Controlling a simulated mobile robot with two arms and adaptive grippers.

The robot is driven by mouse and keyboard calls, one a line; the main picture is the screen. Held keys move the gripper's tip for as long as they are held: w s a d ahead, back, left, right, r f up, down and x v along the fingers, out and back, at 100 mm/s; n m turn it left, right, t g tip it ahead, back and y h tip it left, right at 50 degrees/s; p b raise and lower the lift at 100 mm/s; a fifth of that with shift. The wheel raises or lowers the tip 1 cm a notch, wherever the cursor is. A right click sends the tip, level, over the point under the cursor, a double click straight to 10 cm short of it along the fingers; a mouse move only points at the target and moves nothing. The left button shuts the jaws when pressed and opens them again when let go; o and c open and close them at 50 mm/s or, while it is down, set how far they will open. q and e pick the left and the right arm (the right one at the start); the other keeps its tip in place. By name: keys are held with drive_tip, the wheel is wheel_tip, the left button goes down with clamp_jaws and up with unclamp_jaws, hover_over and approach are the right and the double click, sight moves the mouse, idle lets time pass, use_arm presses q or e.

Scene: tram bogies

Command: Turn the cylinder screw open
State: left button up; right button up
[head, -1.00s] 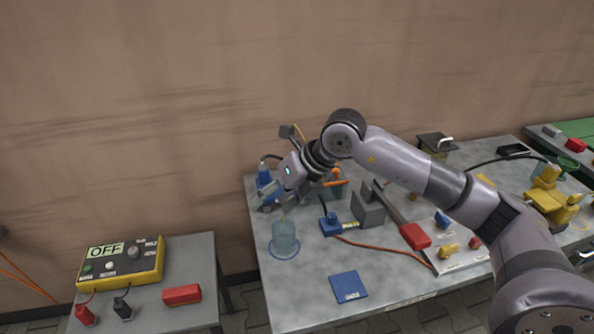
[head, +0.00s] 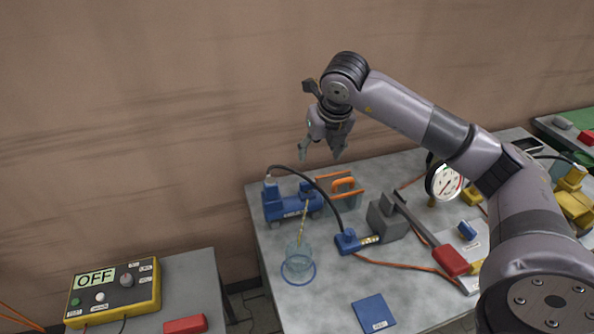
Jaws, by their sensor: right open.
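A blue cylinder unit (head: 285,207) with a pale label lies on the grey table at its back left. A small dark blue knob-like part (head: 307,189) is on its right end; I cannot tell for sure whether this is the screw or how far it is turned. A thin yellowish tube (head: 304,220) runs from there down into a clear jar (head: 298,258) standing in a blue ring. My right gripper (head: 320,153) is open and empty, pointing down above and behind the cylinder unit, clear of it. My left gripper is out of view.
A black hose (head: 325,190) arches from the cylinder unit to a blue fitting (head: 348,241). A blue square (head: 374,312) lies in front.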

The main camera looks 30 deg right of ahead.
drive_tip(key=p, duration=0.1)
approach(307, 182)
drive_tip(key=p+x, duration=0.1)
drive_tip(key=x, duration=0.7)
drive_tip(key=shift+f+p, duration=0.25)
drive_tip(key=shift+p, duration=0.15)
drive_tip(key=shift+w+f, duration=0.1)
drive_tip(key=shift+f, duration=0.2)
drive_tip(key=shift+d+f, duration=0.1)
drive_tip(key=shift+f, duration=0.05)
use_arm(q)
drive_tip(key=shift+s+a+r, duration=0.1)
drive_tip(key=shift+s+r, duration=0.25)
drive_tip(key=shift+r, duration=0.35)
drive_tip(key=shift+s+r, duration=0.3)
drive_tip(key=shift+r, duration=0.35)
use_arm(e)
drive_tip(key=c, duration=1.1)
